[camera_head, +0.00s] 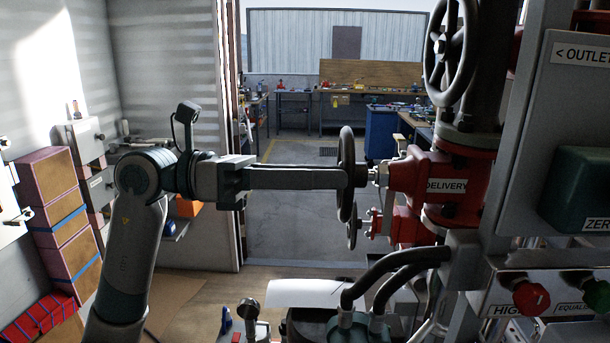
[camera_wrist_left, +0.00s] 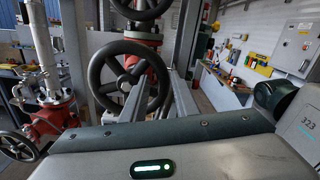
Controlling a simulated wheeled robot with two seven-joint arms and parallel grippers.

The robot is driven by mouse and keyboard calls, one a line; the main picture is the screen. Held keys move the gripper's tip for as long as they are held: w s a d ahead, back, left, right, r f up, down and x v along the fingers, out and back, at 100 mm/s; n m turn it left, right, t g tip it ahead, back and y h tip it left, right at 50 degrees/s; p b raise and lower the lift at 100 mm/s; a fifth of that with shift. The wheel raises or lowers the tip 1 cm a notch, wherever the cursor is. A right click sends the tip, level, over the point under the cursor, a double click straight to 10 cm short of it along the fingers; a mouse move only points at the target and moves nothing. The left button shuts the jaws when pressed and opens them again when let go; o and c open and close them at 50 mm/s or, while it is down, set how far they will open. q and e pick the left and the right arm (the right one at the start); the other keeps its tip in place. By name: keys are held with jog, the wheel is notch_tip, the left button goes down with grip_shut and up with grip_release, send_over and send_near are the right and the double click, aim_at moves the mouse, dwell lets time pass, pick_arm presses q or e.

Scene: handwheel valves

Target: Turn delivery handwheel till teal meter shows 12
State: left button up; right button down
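The delivery handwheel (camera_head: 346,150) is dark and spoked, seen nearly edge-on in the head view, on the red valve body labelled DELIVERY (camera_head: 445,186). In the left wrist view the handwheel (camera_wrist_left: 103,76) faces me. My left gripper (camera_head: 350,177) reaches level across the handwheel's rim, its fingertips just past it. In the wrist view its two long fingers (camera_wrist_left: 176,92) show at the wheel's right side with a narrow gap; whether they press the rim is unclear. A teal housing (camera_head: 578,185) sits on the grey panel at right; no reading is visible. My right gripper is out of view.
A larger handwheel (camera_head: 450,50) stands above the valve, and a smaller one (camera_head: 353,228) sits below. A red button (camera_head: 531,297) and a green button (camera_head: 597,295) are at lower right. Black hoses (camera_head: 390,270) run below the valve. Boxes (camera_head: 55,205) are stacked at left.

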aim_at(353, 175)
pick_arm(q)
jog(key=shift+s+d+r, duration=0.1)
jog(key=shift+d, duration=0.35)
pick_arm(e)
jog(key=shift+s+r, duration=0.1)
pick_arm(q)
jog(key=d, duration=0.3)
jog(key=shift+d+r, duration=0.1)
jog(key=shift+d, duration=0.1)
jog(key=shift+w+a+r, duration=0.1)
jog(key=shift+w+a, duration=0.1)
jog(key=shift+a, duration=0.05)
jog(key=shift+w, duration=0.1)
jog(key=c, duration=0.7)
jog(key=shift+c, duration=0.2)
jog(key=shift+a+r, duration=0.1)
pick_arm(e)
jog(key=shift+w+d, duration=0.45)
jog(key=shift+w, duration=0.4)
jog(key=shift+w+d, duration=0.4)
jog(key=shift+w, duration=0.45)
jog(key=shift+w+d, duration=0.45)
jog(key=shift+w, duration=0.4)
